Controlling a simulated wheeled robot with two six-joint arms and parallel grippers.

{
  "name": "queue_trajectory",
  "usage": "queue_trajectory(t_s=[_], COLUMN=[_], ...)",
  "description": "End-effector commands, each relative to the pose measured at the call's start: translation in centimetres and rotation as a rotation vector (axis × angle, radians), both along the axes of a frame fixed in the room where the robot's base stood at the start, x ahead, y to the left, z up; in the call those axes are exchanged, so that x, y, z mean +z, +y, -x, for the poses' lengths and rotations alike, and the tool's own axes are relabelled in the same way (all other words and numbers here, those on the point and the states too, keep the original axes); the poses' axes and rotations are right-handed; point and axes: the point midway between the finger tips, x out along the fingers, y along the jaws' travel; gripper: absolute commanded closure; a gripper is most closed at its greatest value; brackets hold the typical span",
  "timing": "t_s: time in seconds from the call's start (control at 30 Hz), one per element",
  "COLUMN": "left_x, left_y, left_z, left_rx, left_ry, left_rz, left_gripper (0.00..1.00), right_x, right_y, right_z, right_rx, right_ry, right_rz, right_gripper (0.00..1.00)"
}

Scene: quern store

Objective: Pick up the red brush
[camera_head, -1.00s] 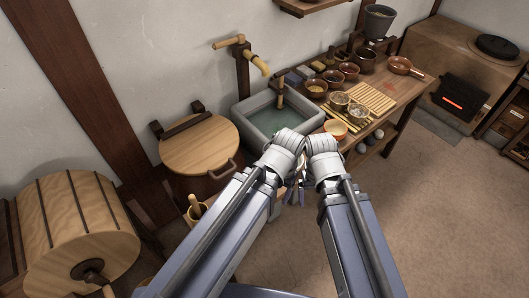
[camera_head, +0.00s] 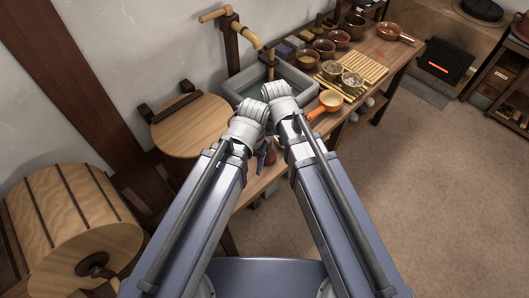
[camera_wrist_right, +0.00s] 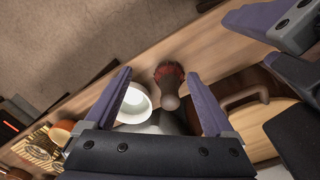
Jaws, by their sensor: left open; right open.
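My right gripper (camera_wrist_right: 158,73) is open. The brush appears between its two purple fingers, nearer the right one; I see no contact. My left gripper (camera_wrist_right: 245,38) is open at the upper right of that view, apart from the brush.
A white bowl (camera_wrist_right: 134,104) stands close beside the brush, by the right gripper's left finger. The grey basin (camera_head: 302,78), an orange-handled bowl (camera_head: 330,100) and several brown bowls stand farther along. A lidded tub (camera_head: 190,125) and wooden drum (camera_head: 72,222) are left. Floor at right is clear.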

Motion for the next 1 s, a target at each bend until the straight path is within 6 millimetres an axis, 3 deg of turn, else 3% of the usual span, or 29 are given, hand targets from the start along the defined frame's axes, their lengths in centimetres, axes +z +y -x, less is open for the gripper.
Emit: queue_trajectory(t_s=[0.03,0.3,0.53,0.83,1.0], left_x=[-0.3,-0.8,-1.0,-3.5,-3.5], left_y=[0.0,0.0,0.0,0.0,0.0], left_z=[0.0,0.0,0.0,0.0,0.0], left_rx=[0.0,0.0,0.0,0.0,0.0], left_ry=[0.0,0.0,0.0,0.0,0.0], left_rz=[0.0,0.0,0.0,0.0,0.0], left_gripper=[0.27,0.27,0.27,0.27,0.27], right_x=[-0.3,-0.9,-1.0,-3.5,-3.5], right_y=[0.7,2.9,3.1,3.0,3.0], right_z=[-1.4,-5.5,-5.7,-5.7,-5.7], right_rx=[-0.022,-0.136,-0.153,-0.152,-0.151], right_ry=[-0.003,-0.011,-0.012,-0.012,-0.012], right_rz=[-0.006,-0.041,-0.046,-0.046,-0.046], right_gripper=[0.11,0.11,0.11,0.11,0.11])
